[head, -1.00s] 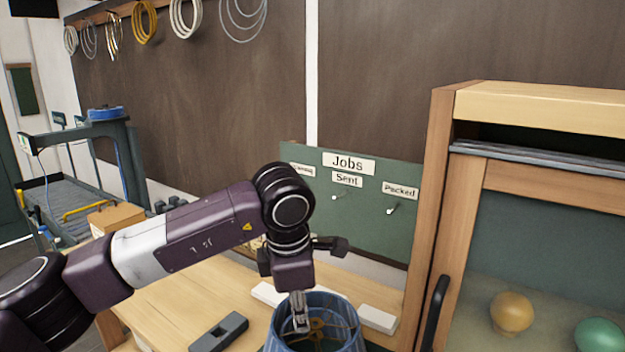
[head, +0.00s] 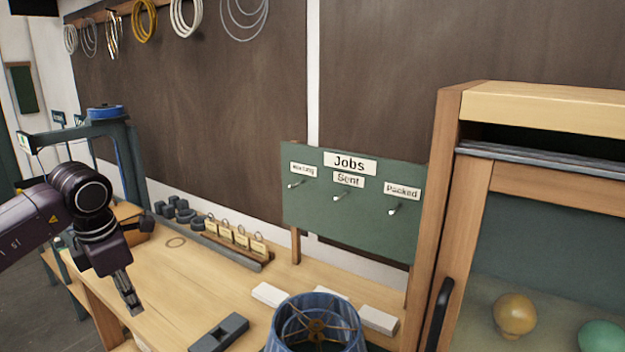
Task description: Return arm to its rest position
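My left gripper (head: 132,302) hangs over the left end of the wooden workbench (head: 185,290), pointing down. Its fingers look close together, with nothing visible between them, but I cannot tell if they are fully shut. My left arm (head: 40,220) comes in from the left edge. A blue lampshade (head: 283,336) with a brass-coloured spider frame stands at the bench's front, well to the right of the gripper and apart from it. My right gripper is not in view.
A dark block (head: 219,333) and white blocks (head: 270,294) lie near the lampshade. A row of tagged padlock-like pieces (head: 240,238) stands at the back. The green Jobs board (head: 350,215) rises behind. A wooden cabinet (head: 455,210) bounds the right. The bench's middle is clear.

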